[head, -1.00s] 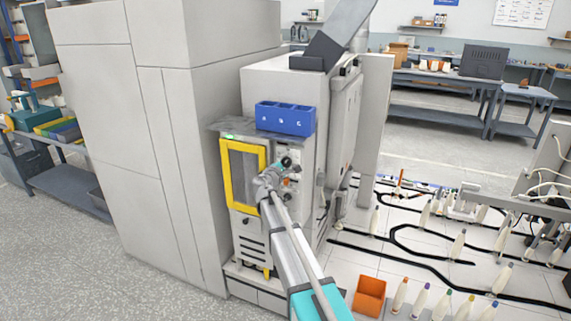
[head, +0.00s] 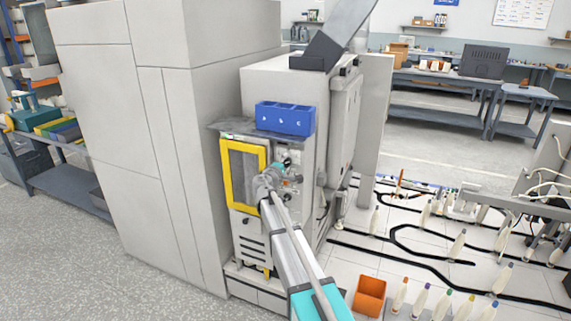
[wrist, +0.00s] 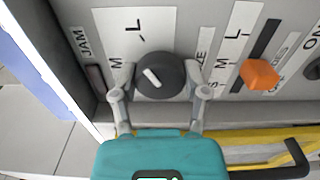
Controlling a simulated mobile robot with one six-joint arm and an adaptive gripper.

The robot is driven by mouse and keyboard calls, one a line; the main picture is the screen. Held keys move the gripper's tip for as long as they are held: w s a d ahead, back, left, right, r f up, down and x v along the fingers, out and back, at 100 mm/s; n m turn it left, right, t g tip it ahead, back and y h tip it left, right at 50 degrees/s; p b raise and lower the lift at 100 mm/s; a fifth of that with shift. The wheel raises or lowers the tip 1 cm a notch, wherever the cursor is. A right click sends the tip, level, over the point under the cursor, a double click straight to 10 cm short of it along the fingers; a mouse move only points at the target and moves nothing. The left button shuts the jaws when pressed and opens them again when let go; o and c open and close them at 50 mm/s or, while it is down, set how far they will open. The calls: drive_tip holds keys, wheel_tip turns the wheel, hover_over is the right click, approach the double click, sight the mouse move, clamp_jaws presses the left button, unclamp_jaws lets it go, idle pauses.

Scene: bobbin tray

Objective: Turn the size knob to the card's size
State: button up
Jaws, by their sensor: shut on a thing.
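The size knob (wrist: 172,84) is a dark round dial in the wrist view. Its short white pointer mark slants toward the upper left, roughly between the printed M and L. My gripper (wrist: 158,88) is shut on the knob, one finger on each side. In the head view my gripper (head: 270,182) is at the machine's front panel, just right of the yellow-framed window, and its arm hides much of the knob area. I cannot pick out a size card for certain in either view.
An orange slider (wrist: 260,75) stands beside an S-M-L strip, right of the knob. A yellow-framed window (head: 262,163) and a blue A-B-C bin (head: 285,121) are close to my gripper. An orange box (head: 369,296) and several bobbins are at lower right.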

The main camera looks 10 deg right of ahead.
drive_tip(key=o, duration=1.1)
drive_tip(key=shift+o, duration=0.2)
drive_tip(key=shift+s, duration=0.1)
drive_tip(key=v, duration=1.1)
drive_tip(key=shift+s+a, duration=0.3)
drive_tip(key=shift+d, duration=0.1)
